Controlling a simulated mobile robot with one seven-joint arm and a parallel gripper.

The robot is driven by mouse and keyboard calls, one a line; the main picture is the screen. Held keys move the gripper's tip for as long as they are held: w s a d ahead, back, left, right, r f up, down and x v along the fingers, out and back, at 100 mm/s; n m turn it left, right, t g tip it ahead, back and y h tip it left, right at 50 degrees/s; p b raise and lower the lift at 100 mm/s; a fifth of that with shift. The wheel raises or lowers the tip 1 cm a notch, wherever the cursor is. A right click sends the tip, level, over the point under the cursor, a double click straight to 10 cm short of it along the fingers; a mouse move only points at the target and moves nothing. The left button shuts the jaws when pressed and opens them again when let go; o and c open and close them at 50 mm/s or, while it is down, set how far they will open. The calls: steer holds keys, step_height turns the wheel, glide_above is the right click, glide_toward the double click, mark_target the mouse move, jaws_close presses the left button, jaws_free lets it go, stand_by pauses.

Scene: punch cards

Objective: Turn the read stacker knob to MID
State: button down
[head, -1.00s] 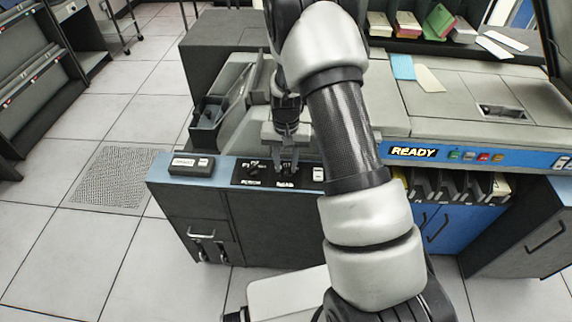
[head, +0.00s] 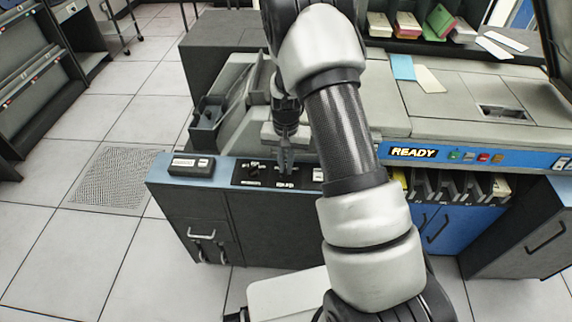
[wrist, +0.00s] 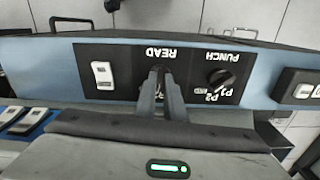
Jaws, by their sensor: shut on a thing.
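The black control panel (head: 253,178) is on top of the cabinet. In the wrist view it appears upside down, with a READ label (wrist: 161,53) and a PUNCH label (wrist: 218,57). My gripper (head: 285,170) points down at the READ side. In the wrist view its fingers (wrist: 161,74) are close together, shut on the read stacker knob just below the READ label. The fingers hide most of that knob and some of its position marks, so its pointer direction cannot be read. The punch knob (wrist: 220,78) stands free to the right.
A white rocker switch (wrist: 102,75) is left of the read knob in the wrist view. A small switch box (head: 191,167) sits at the cabinet's left end. The blue READY strip (head: 450,154) is at the right.

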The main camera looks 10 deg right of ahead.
mark_target(286, 169)
steer(key=m, duration=0.3)
steer(key=shift+m, duration=2.3)
steer(key=c, duration=1.8)
jaws_free()
steer(key=shift+c, duration=0.2)
step_height(286, 169, up, 18)
steer(key=p, duration=0.2)
steer(key=shift+f, duration=0.25)
